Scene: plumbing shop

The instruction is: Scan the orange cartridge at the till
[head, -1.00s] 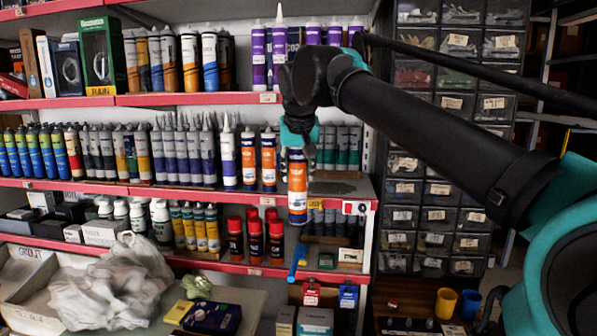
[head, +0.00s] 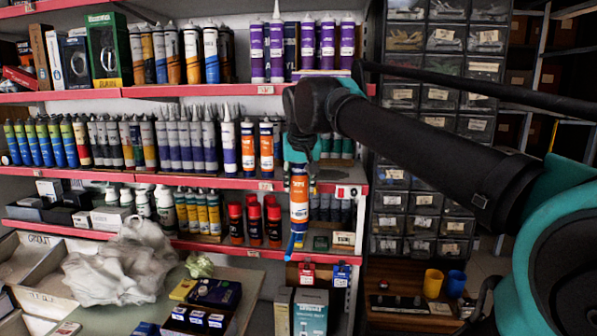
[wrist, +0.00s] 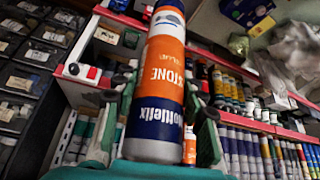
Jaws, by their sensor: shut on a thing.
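The orange cartridge (head: 299,197), with white and blue bands, hangs upright below my gripper (head: 299,165), in front of the red-edged shelves. In the wrist view the cartridge (wrist: 164,82) fills the middle, and its label reads upside down. The fingers of my gripper (wrist: 160,125) are shut on it from both sides. Two similar orange cartridges (head: 266,150) stand on the middle shelf to the left. I cannot make out a till or scanner for certain.
A bench (head: 105,318) at the lower left holds a crumpled white bag (head: 122,265) and boxes. Red-capped cans (head: 254,222) stand on the shelf beside the held cartridge. Small-parts drawers (head: 410,200) rise at the right, with yellow (head: 432,283) and blue cups (head: 455,283) below.

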